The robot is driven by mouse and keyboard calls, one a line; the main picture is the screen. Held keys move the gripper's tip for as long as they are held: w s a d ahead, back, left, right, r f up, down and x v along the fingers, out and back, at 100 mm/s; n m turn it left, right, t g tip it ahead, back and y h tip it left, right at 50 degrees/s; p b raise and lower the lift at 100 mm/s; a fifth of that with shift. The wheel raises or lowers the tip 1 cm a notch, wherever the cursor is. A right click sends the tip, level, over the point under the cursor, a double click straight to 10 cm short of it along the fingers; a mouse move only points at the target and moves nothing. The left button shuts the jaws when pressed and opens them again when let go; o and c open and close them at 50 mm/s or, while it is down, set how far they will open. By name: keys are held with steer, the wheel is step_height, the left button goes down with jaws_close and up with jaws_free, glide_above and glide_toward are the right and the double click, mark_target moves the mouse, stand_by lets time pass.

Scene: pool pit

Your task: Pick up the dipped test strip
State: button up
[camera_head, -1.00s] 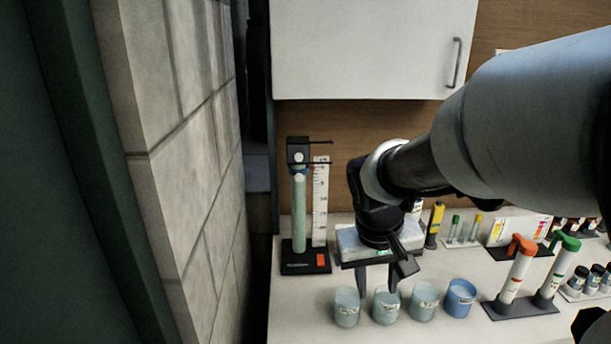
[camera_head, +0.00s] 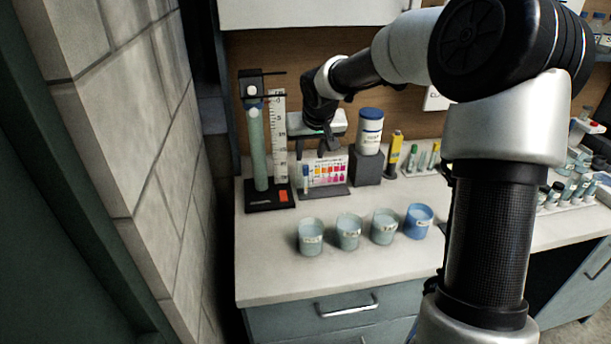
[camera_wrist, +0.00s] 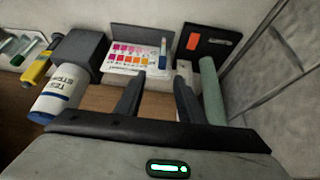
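A thin upright strip with a blue section (camera_head: 305,178) stands at the left end of the colour chart (camera_head: 330,170); I take it for the test strip. In the wrist view the strip (camera_wrist: 163,48) stands beside the chart (camera_wrist: 130,56), beyond my fingertips. My gripper (camera_head: 314,152) is open, just above the strip and chart. In the wrist view my gripper (camera_wrist: 160,80) shows two spread fingers with nothing between them. The strip lies roughly in line with the gap. I cannot tell whether the strip is wet.
A green-filled column (camera_head: 258,150) and a ruler (camera_head: 280,135) stand close left of my gripper. A white bottle with a blue lid (camera_head: 370,132) on a grey block (camera_head: 367,167) is close right. Several cups, including a blue one (camera_head: 418,222), stand in front. A stone wall (camera_head: 150,170) is at left.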

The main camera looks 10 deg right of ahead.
mark_target(306, 167)
steer(key=shift+s+a+x, duration=0.15)
steer(key=shift+x, duration=1.65)
steer(key=shift+s+a+x, duration=0.1)
steer(key=shift+s+x, duration=0.05)
steer(key=shift+x, duration=1.6)
steer(key=shift+f, duration=0.2)
steer(key=shift+c, duration=0.4)
jaws_close()
